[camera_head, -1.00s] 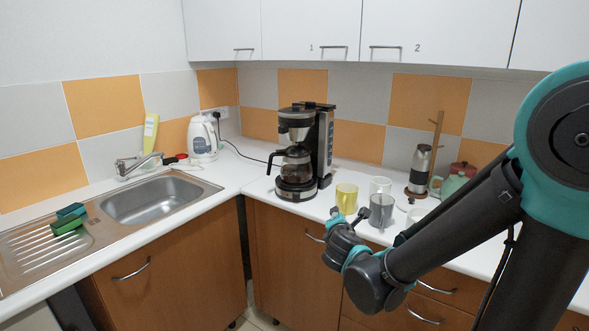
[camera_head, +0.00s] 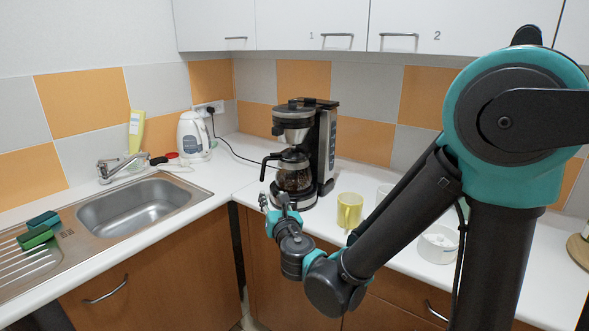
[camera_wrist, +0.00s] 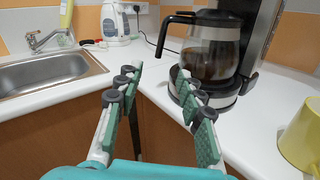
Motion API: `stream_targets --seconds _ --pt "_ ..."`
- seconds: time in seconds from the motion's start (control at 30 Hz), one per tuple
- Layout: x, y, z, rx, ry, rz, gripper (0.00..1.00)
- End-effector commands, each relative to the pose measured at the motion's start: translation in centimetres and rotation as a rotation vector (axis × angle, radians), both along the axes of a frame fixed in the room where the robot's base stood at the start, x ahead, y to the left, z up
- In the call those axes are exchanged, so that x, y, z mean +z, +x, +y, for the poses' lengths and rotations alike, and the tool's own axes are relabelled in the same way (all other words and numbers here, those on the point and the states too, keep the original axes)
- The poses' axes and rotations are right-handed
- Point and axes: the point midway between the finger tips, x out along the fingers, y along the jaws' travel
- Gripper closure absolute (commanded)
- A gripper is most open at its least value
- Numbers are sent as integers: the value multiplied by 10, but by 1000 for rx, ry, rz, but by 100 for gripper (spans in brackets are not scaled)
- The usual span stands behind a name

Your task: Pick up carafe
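The glass carafe (camera_head: 294,177) has a black lid, a black handle and dark contents. It sits on the round base of the black and silver coffee maker (camera_head: 326,143), with its handle towards the left. In the wrist view the carafe (camera_wrist: 208,54) stands upright beyond the fingers, right of centre. My gripper (camera_wrist: 157,88) is open, with its two green-padded fingers spread wide and nothing between them. In the head view my gripper (camera_head: 275,203) is in front of the carafe at the counter's front edge, apart from it. The fingertips are small there.
The sink (camera_head: 134,207) and a white kettle (camera_head: 193,137) are on the left. A power cord (camera_head: 236,152) crosses the back counter.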

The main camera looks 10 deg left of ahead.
Motion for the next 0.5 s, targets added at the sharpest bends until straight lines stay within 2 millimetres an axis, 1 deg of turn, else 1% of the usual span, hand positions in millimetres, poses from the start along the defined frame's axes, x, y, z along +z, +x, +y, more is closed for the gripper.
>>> stream_targets --seconds 0.07,0.17,0.5 --pt "0 0 3 5 -6 -6 62" --pt "0 10 8 4 -7 -7 62" --pt "-1 68 40 4 -6 -5 62"
